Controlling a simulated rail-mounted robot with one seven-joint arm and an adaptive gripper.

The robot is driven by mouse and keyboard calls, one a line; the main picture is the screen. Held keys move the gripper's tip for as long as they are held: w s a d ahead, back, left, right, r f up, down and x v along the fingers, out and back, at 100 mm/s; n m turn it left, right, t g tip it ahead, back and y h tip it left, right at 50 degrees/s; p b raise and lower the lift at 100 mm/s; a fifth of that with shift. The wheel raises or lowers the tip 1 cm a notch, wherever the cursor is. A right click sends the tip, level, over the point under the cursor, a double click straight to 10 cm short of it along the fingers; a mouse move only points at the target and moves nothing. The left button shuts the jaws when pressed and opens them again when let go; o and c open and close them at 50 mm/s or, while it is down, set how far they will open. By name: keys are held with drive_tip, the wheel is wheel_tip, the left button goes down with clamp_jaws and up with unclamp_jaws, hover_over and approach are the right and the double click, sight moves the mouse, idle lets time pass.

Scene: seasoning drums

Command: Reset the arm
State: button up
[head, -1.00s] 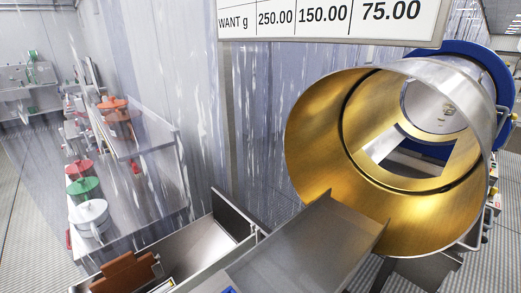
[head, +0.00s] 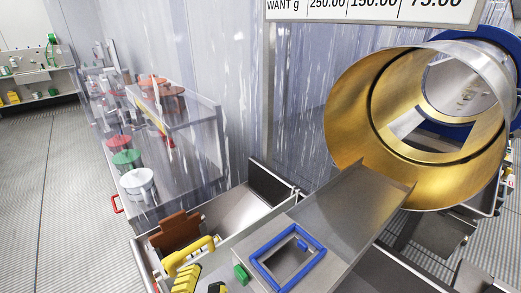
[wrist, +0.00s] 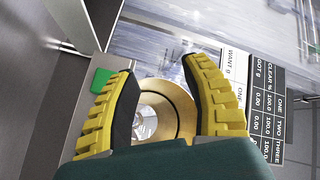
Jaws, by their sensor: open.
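My gripper (head: 202,281) shows at the bottom edge of the head view, with yellow ridged fingers. In the wrist view its two yellow-and-black fingers (wrist: 160,72) stand wide apart with nothing between them. Past the fingers the wrist view shows a round gold opening (wrist: 176,105). In the head view the fingers are left of the steel chute (head: 345,215), near a green block (head: 240,274); a green block also shows in the wrist view (wrist: 101,80). The rest of my arm is out of the head view.
A large gold-lined drum (head: 350,120) stands at right above the chute. The left floor (head: 60,190) is clear.

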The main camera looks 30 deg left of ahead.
drive_tip(key=w+d+r+n+t+h, duration=0.2)
drive_tip(key=d+r+n+t+h, duration=0.15)
drive_tip(key=d+r, duration=0.85)
drive_tip(key=w+d+r+n+t+h, duration=0.25)
drive_tip(key=d+r+h, duration=0.4)
drive_tip(key=d, duration=0.85)
wheel_tip(320, 180, up, 29)
drive_tip(key=y+p, duration=0.2)
drive_tip(key=p, duration=2.7)
drive_tip(key=shift+s+a, duration=0.25)
drive_tip(key=shift+s, duration=0.05)
